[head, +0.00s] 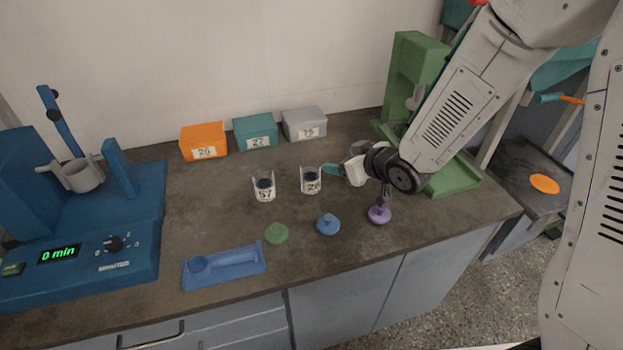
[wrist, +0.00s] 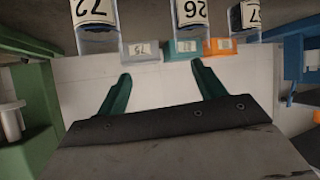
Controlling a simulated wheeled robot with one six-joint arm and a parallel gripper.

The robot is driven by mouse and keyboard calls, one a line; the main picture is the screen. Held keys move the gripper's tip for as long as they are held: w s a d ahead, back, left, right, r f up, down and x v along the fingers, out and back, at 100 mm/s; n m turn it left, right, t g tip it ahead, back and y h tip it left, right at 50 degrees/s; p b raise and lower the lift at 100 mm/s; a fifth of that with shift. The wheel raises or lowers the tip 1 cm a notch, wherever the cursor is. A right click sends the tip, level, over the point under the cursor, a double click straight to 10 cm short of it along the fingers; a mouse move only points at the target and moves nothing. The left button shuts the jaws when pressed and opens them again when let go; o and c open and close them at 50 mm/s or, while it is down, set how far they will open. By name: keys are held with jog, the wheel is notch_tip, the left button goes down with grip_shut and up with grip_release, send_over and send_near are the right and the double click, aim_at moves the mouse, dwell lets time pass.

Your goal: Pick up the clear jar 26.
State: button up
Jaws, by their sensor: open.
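The clear jar 26 (head: 311,181) stands upright on the dark bench, with dark contents and a white label. It also shows inverted at the top of the wrist view (wrist: 190,14), beyond the right-hand finger. My gripper (head: 332,170) is just right of the jar in the head view, with a teal fingertip close to it; whether they touch is unclear. In the wrist view its two teal fingers (wrist: 160,80) are spread wide with nothing between them.
A similar jar (head: 264,188) stands left of jar 26. A jar labelled 72 (wrist: 93,14) shows in the wrist view. Green (head: 276,233), blue (head: 328,224) and purple (head: 379,215) lids lie in front. Orange (head: 203,142), teal (head: 256,132) and grey (head: 304,124) boxes stand behind.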

aim_at(305, 167)
jog(key=a+f+y, duration=0.1)
jog(key=a, duration=0.1)
jog(key=a+f+n+y, duration=0.1)
jog(key=a, duration=0.1)
jog(key=shift+s+f+y, duration=0.3)
jog(key=shift+s+f, duration=0.05)
jog(key=shift+s, duration=0.05)
jog(key=shift+w+a+f, duration=0.1)
jog(key=shift+a+f, duration=0.05)
jog(key=shift+a, duration=0.2)
jog(key=x, duration=0.7)
jog(key=shift+a, duration=0.15)
jog(key=c, duration=1.1)
